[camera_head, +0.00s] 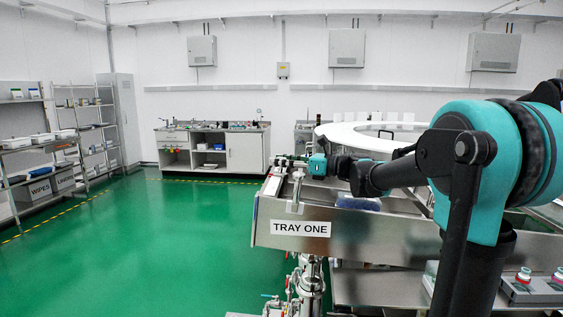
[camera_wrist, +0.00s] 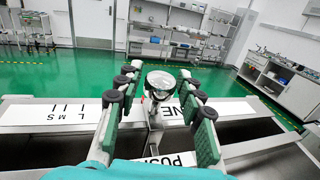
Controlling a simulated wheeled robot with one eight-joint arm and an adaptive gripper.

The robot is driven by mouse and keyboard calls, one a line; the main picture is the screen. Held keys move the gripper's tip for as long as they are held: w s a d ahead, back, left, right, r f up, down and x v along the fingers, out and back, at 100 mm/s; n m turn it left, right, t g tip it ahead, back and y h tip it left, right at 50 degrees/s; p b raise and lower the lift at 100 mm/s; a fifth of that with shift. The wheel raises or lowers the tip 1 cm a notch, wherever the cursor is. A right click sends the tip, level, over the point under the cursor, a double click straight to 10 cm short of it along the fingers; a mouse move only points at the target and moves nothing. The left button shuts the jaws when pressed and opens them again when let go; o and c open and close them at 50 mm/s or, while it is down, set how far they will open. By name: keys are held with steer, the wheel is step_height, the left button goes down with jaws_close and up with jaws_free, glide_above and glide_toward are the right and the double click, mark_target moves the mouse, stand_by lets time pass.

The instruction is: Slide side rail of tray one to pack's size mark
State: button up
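Tray one (camera_head: 345,240) is a long steel trough with a "TRAY ONE" label, right of centre in the head view. A metal post with a round top (camera_head: 297,188) stands at its near left corner. In the wrist view, a round silver knob (camera_wrist: 160,84) shows between the fingers of my gripper (camera_wrist: 158,78). The fingers are apart, with visible gaps beside the knob; I cannot tell if they touch it. A white scale marked L, M, S (camera_wrist: 72,113) lies to the left. A blue item (camera_head: 358,203) lies in the tray, partly hidden by my arm. The rail itself is not clearly distinguishable.
A white ring-shaped table (camera_head: 345,138) stands behind the tray. Small bottles in a holder (camera_head: 535,285) sit at lower right. A wall bench (camera_head: 215,150) and shelves (camera_head: 35,150) stand further off. The green floor (camera_head: 150,240) at left is clear.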

jaws_close()
steer(key=s, duration=1.1)
steer(key=shift+a, duration=0.2)
steer(key=shift+o, duration=2)
jaws_free()
steer(key=shift+w, duration=0.1)
steer(key=shift+d, duration=0.1)
steer(key=v, duration=1.2)
